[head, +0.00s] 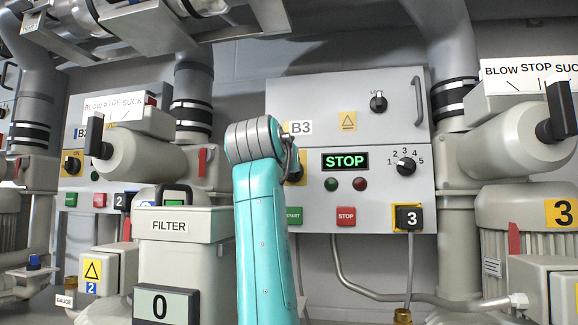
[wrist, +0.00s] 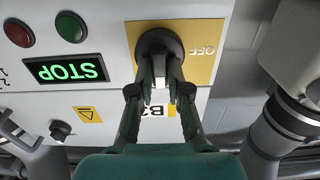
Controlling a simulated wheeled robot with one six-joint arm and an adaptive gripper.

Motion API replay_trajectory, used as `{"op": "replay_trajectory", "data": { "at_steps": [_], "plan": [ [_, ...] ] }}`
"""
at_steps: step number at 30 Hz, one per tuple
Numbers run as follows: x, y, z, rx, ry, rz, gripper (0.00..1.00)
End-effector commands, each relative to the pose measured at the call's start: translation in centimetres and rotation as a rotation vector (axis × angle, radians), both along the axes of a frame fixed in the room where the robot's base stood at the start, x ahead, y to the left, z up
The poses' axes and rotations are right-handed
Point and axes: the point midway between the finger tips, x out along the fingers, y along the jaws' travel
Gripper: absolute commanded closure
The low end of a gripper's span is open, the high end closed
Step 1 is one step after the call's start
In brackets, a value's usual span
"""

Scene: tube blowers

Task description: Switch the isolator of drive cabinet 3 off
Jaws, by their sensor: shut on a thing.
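Drive cabinet 3 (head: 375,185), marked B3, is the grey cabinet at centre right in the head view, with a lit STOP display. Its isolator is a black rotary knob (wrist: 156,42) on a yellow plate (wrist: 198,68) in the wrist view, which shows the cabinet upside down. The word OFF is readable on the plate beside the knob. My gripper (wrist: 160,84) is shut on the knob, one finger on each side. I cannot tell the knob's exact angle.
Below the display are a green START (head: 294,215) and a red STOP button (head: 346,216). A selector dial (head: 406,166) is to the right. A filter housing (head: 180,250) stands left of my arm; a large grey valve (head: 510,145) juts out at right.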

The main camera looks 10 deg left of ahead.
Motion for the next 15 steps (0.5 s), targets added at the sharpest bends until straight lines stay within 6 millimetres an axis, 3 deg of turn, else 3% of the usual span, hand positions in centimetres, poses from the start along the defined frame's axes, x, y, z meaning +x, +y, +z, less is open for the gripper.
{"op": "replay_trajectory", "data": {
  "at_steps": [8,15],
  "plan": [
    [0.00,0.03,0.01,-0.032,0.001,0.000,1.00],
    [0.01,0.17,0.03,-0.160,0.005,0.000,1.00]
  ]
}}
